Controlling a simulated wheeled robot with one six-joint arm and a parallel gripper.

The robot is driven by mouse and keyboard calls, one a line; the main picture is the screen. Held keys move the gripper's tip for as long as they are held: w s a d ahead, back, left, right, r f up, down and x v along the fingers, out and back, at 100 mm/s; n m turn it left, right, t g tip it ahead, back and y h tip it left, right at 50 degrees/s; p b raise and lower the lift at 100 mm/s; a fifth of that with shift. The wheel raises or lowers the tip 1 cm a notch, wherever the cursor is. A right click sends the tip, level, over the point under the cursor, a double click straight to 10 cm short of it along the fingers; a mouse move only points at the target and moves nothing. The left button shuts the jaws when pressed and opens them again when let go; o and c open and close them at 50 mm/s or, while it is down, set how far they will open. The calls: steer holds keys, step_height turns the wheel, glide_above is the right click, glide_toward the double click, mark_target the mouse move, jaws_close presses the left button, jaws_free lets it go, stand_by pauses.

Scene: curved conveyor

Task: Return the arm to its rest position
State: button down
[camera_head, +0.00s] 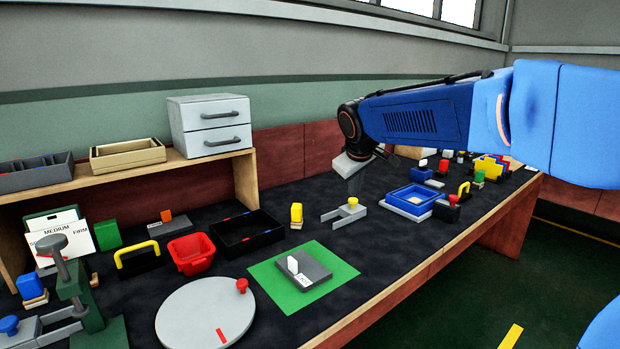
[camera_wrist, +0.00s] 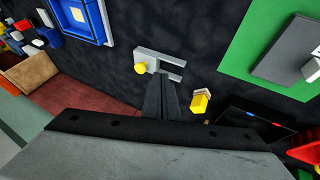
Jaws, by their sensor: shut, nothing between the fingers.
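My blue arm reaches in from the right in the head view, with my gripper (camera_head: 354,190) pointing down over the dark bench top. Its fingers are together with nothing between them; they also show in the wrist view (camera_wrist: 161,82). Just below the fingertips is a grey forked piece (camera_head: 340,212) with a yellow knob, also seen in the wrist view (camera_wrist: 158,62). The fingers overlap it in both views, so I cannot tell whether they touch it.
A blue tray (camera_head: 412,199) lies right of my gripper, with several small blocks beyond. A green mat (camera_head: 268,283) with a grey block, a black tray (camera_head: 246,232), a red bin (camera_head: 192,254) and a round grey disc (camera_head: 180,315) lie left. A white drawer unit (camera_head: 210,125) stands on a shelf.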

steer(key=s+d+f+m, duration=0.1)
steer(key=s+d+f, duration=0.15)
steer(key=s, duration=0.45)
steer(key=s+d+f+m+g, duration=0.1)
steer(key=s+d, duration=0.3)
steer(key=s, duration=0.3)
steer(key=s+d+f+m, duration=0.2)
steer(key=s+d, duration=0.1)
steer(key=s, duration=0.4)
steer(key=s+d+f+m, duration=0.1)
steer(key=s+f, duration=0.4)
steer(key=s, duration=0.3)
steer(key=s+d+f+m+y, duration=0.1)
steer(key=s+f, duration=0.3)
steer(key=s, duration=0.5)
steer(key=shift+s+f+m+g, duration=0.2)
steer(key=shift+f+m+g, duration=0.2)
steer(key=shift+d, duration=0.1)
